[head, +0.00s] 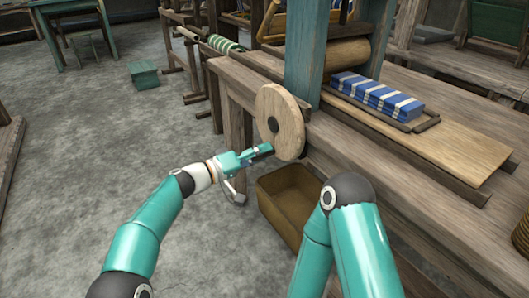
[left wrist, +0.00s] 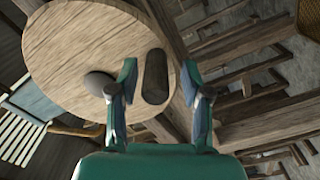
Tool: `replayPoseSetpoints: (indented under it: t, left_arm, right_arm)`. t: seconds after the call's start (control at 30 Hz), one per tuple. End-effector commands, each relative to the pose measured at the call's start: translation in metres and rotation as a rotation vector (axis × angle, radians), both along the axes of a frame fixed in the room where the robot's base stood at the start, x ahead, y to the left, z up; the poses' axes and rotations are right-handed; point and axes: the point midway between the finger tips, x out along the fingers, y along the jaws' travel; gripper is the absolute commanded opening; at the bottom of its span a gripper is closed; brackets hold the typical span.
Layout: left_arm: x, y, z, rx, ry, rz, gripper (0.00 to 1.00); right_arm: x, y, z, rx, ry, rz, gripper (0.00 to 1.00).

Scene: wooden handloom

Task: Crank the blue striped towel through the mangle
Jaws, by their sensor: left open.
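The blue and white striped towel (head: 375,92) lies folded on a wooden board in front of the mangle's wooden roller (head: 346,56). The round wooden crank wheel (head: 285,108) stands at the left side of the mangle, with a dark hub. My left gripper (head: 264,151) is at the wheel's lower left edge. In the left wrist view the gripper (left wrist: 158,78) is open, and a dark oblong handle (left wrist: 155,80) on the wheel (left wrist: 95,45) appears between its fingers. I cannot tell whether they touch it. My right arm shows, but its gripper is out of view.
A brown bin (head: 285,205) stands on the floor below the wheel. Blue posts (head: 305,50) rise beside the roller.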

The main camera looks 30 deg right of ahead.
Motion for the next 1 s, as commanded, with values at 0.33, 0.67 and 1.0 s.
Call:
replayPoseSetpoints:
  t: [0.33, 0.67, 1.0]
  left_arm:
    - [-0.001, 0.026, 0.001, 0.0, 0.003, 0.003, 0.48]
    - [-0.006, 0.091, 0.0, 0.0, 0.002, 0.005, 0.48]
    - [-0.01, 0.12, -0.001, 0.0, 0.0, 0.0, 0.48]
  right_arm:
    - [0.0, 0.0, 0.001, 0.0, 0.0, 0.0, 0.0]
    - [0.0, 0.0, 0.0, 0.0, 0.0, 0.0, 0.0]
    - [0.0, 0.0, 0.0, 0.0, 0.0, 0.0, 0.0]
